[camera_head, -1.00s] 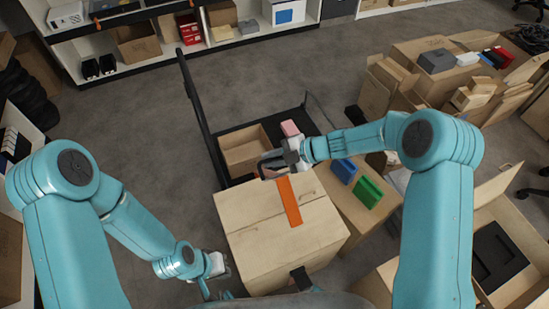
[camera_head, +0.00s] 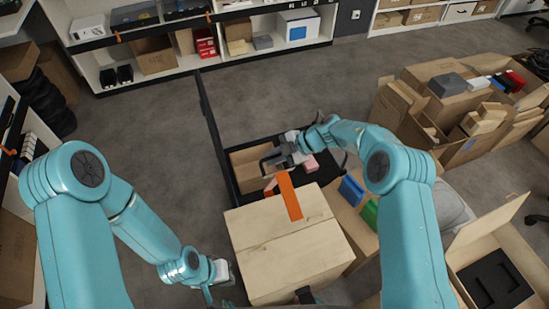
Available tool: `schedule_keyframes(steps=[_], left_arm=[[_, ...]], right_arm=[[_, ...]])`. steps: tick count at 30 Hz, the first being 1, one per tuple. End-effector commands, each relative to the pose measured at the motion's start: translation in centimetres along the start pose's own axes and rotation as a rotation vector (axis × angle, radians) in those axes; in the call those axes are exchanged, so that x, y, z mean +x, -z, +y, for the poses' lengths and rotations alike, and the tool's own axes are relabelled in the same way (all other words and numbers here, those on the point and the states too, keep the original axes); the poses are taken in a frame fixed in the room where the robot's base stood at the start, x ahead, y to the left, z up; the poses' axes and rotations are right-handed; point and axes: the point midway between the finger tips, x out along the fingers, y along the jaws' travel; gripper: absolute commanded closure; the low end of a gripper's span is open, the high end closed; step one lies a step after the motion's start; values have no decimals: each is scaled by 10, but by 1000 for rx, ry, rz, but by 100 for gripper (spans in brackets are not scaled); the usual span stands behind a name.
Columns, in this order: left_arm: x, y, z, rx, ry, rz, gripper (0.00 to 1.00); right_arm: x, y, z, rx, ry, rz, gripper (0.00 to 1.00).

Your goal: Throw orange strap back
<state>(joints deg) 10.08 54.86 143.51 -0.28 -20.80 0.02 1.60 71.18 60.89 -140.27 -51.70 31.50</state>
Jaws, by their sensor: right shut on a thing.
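The orange strap (camera_head: 290,196) lies over the top far edge of a closed carton (camera_head: 280,245), and its far end rises toward my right gripper. My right gripper (camera_head: 271,170) is shut on the strap's end, beyond the carton's far edge and above an open box. The exact grip point is small and partly hidden by the fingers. My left gripper (camera_head: 214,288) is low at the left of the carton, and its fingers are too unclear to tell open or shut.
An open carton (camera_head: 240,160) sits on a dark cart behind the closed carton. Blue and green boxes (camera_head: 351,190) stand to the right. Cartons (camera_head: 430,110) crowd the far right. Shelves run along the back. Grey floor at left is clear.

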Motion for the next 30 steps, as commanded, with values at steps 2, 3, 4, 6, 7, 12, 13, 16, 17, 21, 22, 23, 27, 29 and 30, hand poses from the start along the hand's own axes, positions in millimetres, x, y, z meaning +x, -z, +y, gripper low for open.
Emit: schedule_keyframes(steps=[2,3,4,6,7,12,13,16,17,21,22,23,27,29,30], left_arm=[[0,0,0,0,0,0,100],[0,0,0,0,0,0,100],[0,0,0,0,0,0,100],[0,0,0,0,0,0,100],[0,0,0,0,0,0,100],[0,0,0,0,0,0,100],[0,0,0,0,0,0,100],[0,0,0,0,0,0,100],[0,0,0,0,0,0,100],[0,0,0,0,0,0,100],[0,0,0,0,0,0,100],[0,0,0,0,0,0,100],[4,0,-1,0,0,0,100],[6,0,-2,0,0,0,100],[7,0,-2,0,0,0,100]], right_arm=[[0,0,1,0,0,-1,100],[0,0,1,0,0,-1,100],[0,-1,1,0,0,0,100],[0,-1,2,0,0,0,100],[0,-1,2,0,0,0,100],[0,-1,3,0,0,0,70],[0,-1,2,0,0,0,63],[1,-1,2,0,0,0,63],[1,-1,2,0,0,0,63],[0,-1,2,0,0,0,63],[-1,-1,2,0,0,0,63],[-2,-1,2,0,-1,0,63],[-21,-2,3,0,-4,-2,63],[-35,-2,3,0,-4,-2,63],[-45,-2,3,0,-4,-3,63]])
